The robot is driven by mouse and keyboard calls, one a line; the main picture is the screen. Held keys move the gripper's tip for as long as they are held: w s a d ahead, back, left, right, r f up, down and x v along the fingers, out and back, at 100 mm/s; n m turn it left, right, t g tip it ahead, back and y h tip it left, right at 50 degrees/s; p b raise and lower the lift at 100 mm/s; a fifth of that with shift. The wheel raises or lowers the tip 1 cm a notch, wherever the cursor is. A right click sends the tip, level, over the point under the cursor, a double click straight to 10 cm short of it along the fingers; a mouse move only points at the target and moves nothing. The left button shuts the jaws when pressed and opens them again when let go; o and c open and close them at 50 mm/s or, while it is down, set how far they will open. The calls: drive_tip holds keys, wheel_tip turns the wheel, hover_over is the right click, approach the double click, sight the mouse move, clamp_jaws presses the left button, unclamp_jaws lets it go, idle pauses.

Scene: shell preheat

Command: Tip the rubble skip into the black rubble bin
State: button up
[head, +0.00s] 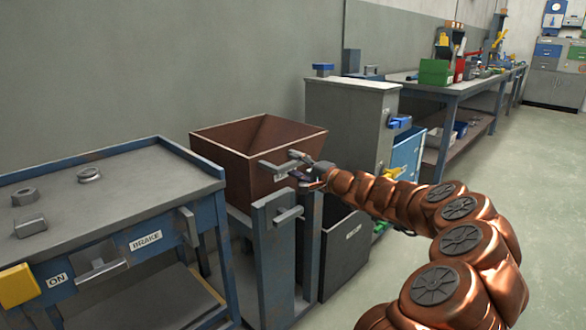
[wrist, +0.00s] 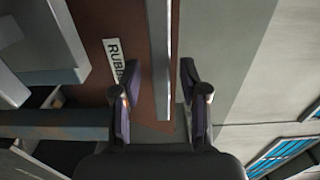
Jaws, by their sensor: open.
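The rubble skip (head: 232,165) is a rusty brown open box, upright on a blue-grey stand. A grey bar handle (head: 276,172) is on its front; the handle also shows in the wrist view (wrist: 160,50), beside a white label starting "RUBB". The black rubble bin (head: 340,262) stands on the floor, low to the right of the stand, partly hidden by the stand and my arm. My gripper (head: 304,168) is at the skip's front right. In the wrist view my gripper (wrist: 160,85) is open, with the handle bar between its fingers; contact cannot be told.
A blue bench (head: 120,205) with a yellow block, a BRAKE label and metal parts stands at left. A post with a grey lever (head: 288,215) stands before the skip. A grey cabinet (head: 350,125) is behind. A long workbench lines the wall; the floor at right is clear.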

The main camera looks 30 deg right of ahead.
drive_tip(key=shift+w+a, duration=0.2)
drive_tip(key=shift+w, duration=0.5)
drive_tip(key=shift+c, duration=0.2)
clamp_jaws()
